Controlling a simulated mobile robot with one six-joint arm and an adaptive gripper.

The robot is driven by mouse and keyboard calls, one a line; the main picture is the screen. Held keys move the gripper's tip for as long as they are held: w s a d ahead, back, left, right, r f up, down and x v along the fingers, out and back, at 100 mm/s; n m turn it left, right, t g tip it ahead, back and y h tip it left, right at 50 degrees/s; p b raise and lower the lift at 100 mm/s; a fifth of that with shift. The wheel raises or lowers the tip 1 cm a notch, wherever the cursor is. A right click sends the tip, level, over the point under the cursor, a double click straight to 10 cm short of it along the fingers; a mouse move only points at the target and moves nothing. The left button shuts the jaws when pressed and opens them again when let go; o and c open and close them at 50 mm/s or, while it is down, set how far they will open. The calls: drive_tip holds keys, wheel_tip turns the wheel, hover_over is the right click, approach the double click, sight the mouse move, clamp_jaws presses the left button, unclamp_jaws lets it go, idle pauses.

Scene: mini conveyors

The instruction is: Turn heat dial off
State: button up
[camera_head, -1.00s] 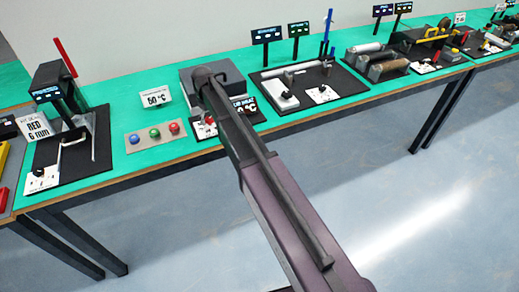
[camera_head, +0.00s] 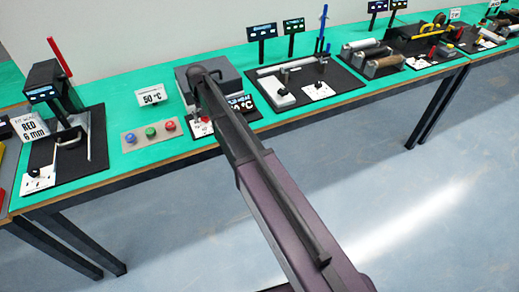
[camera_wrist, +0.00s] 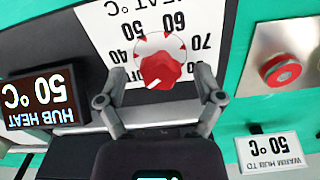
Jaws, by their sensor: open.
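My gripper (camera_wrist: 160,78) is open, with one finger on each side of the dial. I cannot tell whether the fingers touch it. The hub heat display (camera_wrist: 45,100) beside it reads 50 °C. In the head view my arm hides most of the heater unit (camera_head: 228,76).
A card (camera_wrist: 275,150) reading "Warm hub to 50 °C" stands nearby. A plate with red, blue and green buttons (camera_head: 151,134) lies left of the heater. A black press-like station (camera_head: 48,85) stands further left. Other stations (camera_head: 300,82) line the green bench to the right.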

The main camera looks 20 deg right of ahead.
drive_tip(key=m, duration=0.5)
drive_tip(key=shift+a+m, duration=0.1)
drive_tip(key=shift+m, duration=0.2)
drive_tip(key=m, duration=0.5)
drive_tip(key=shift+w+a+m, duration=0.1)
drive_tip(key=shift+m, duration=0.2)
wheel_tip(320, 180, up, 14)
drive_tip(key=p, duration=1.4)
drive_tip(key=s+d+f+n+b, duration=0.3)
drive_tip(key=s+d, duration=0.2)
drive_tip(key=s, duration=0.4)
drive_tip(key=s+d+f+n+b, duration=0.3)
drive_tip(key=s+d+n, duration=0.1)
drive_tip(key=s, duration=0.4)
drive_tip(key=s+d+f+n+b, duration=0.3)
drive_tip(key=s+d, duration=0.3)
drive_tip(key=s, duration=0.3)
drive_tip(key=shift+s+f+n+b, duration=0.3)
drive_tip(key=shift+f+b, duration=0.05)
drive_tip(key=shift+d, duration=0.1)
drive_tip(key=shift+s+d, duration=0.2)
drive_tip(key=shift+s, duration=0.45)
